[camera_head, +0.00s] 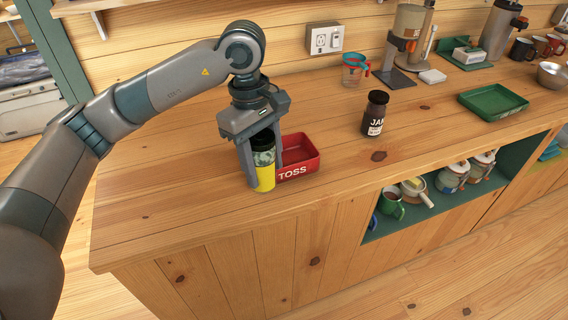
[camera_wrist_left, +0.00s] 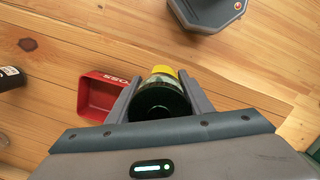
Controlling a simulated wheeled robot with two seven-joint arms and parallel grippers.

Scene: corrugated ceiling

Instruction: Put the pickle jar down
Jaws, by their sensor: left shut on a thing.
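The pickle jar (camera_head: 264,177) has a dark lid, a greenish upper part and a yellow lower part. My left gripper (camera_head: 262,167) is shut on it and holds it upright at the counter's front edge, next to the red TOSS tray. In the left wrist view the jar (camera_wrist_left: 160,97) sits between the two fingers of my left gripper (camera_wrist_left: 160,105), its dark lid toward the camera. I cannot tell whether its base touches the counter. My right gripper is not in view.
The red TOSS tray (camera_head: 313,165) stands just right of the jar. A dark JAM jar (camera_head: 375,114), a measuring cup (camera_head: 354,70) and a green tray (camera_head: 493,101) stand farther right on the wooden counter (camera_head: 180,170). The counter left of the gripper is clear.

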